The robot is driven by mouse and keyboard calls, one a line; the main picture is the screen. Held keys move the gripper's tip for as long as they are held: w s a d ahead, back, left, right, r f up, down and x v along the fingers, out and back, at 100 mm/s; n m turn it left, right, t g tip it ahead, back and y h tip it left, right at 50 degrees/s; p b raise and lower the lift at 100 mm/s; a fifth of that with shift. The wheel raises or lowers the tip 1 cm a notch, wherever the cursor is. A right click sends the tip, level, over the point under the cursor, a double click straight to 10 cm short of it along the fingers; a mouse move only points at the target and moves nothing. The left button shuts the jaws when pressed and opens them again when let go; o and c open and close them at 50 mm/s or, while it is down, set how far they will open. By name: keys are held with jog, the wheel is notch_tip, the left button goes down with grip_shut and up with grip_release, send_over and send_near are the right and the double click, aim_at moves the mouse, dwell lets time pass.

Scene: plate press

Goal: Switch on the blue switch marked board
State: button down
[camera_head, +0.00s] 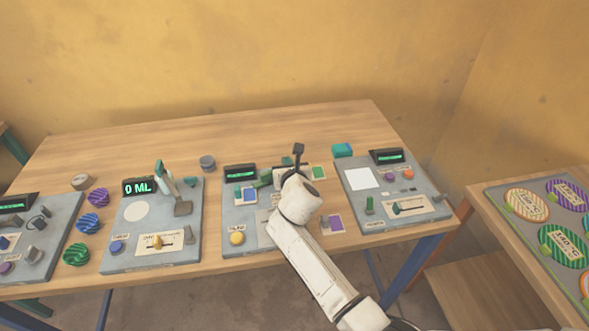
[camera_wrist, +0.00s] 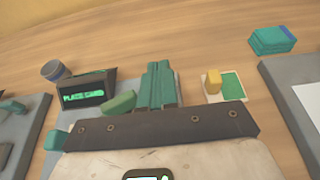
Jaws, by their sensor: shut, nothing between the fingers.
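A blue and white card (camera_head: 249,194), which looks like the blue switch's place, lies on the middle grey panel (camera_head: 232,216), left of my wrist. Its lettering is too small to read, and I cannot tell the switch's position. I cannot make this card out in the wrist view. My gripper (camera_wrist: 158,72) shows there as two teal fingers side by side, shut and empty, over the panel's far part. In the head view its fingers are mostly hidden by my wrist.
A purple card (camera_head: 331,223) and yellow button (camera_head: 237,238) are nearer the front. A teal block (camera_head: 342,150) lies behind.

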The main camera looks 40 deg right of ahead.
jog(key=shift+w+d+r+p, duration=0.3)
jog(key=shift+w+d+p, duration=0.05)
jog(key=shift+w+p, duration=0.15)
jog(key=shift+f, duration=0.15)
jog(key=shift+s, duration=0.1)
jog(key=shift+a+r+p, duration=0.1)
jog(key=shift+r+p, duration=0.65)
jog(key=shift+r, duration=0.05)
jog(key=shift+s, duration=0.1)
jog(key=v, duration=1)
jog(key=shift+s+a+p, duration=0.2)
jog(key=shift+a+p, duration=0.05)
jog(key=shift+p, duration=0.1)
